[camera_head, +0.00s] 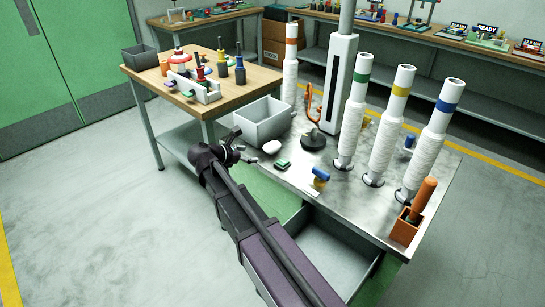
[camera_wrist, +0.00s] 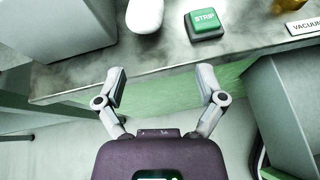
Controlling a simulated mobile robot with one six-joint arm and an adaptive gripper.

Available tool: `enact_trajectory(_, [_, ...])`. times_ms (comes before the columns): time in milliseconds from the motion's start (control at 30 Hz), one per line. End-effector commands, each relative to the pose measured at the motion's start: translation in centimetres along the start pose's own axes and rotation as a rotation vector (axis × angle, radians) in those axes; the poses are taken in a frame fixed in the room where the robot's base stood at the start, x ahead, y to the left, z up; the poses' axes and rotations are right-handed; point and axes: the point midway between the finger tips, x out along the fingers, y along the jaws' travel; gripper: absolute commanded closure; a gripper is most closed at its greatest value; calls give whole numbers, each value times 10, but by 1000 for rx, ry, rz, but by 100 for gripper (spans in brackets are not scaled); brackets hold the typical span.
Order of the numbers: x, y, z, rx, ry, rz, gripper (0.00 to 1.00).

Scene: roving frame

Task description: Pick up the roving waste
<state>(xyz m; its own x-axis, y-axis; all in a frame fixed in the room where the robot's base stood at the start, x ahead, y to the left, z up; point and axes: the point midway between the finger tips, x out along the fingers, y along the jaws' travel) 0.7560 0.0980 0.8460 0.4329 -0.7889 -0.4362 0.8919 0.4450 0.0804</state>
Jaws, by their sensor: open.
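A small white rounded lump (camera_head: 272,147), which looks like the roving waste, lies on the metal tabletop near its left edge. In the wrist view the white lump (camera_wrist: 145,14) is at the top, partly cut off by the frame. My gripper (camera_wrist: 160,86) is open and empty. It is over the table's near edge, short of the lump, with its fingers apart and pointing toward the tabletop. In the head view my gripper (camera_head: 249,148) is just left of the lump and not touching it.
A grey open bin (camera_head: 262,133) stands behind the lump. A green STRIP button (camera_wrist: 206,22) sits right of it. An open drawer (camera_head: 335,258) juts out below the tabletop. White-wound bobbins (camera_head: 355,115) and an orange holder (camera_head: 405,228) stand farther right.

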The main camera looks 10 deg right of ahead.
Motion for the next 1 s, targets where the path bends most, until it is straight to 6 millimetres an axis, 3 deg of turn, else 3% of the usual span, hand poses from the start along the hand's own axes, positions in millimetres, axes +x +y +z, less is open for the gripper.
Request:
enact_trajectory(167, [-6, 14, -4, -92, -54, 22, 12])
enact_trajectory(633, [-4, 14, -3, -99, -59, 23, 12])
enact_trajectory(1000, [40, 16, -2, -98, -58, 20, 12])
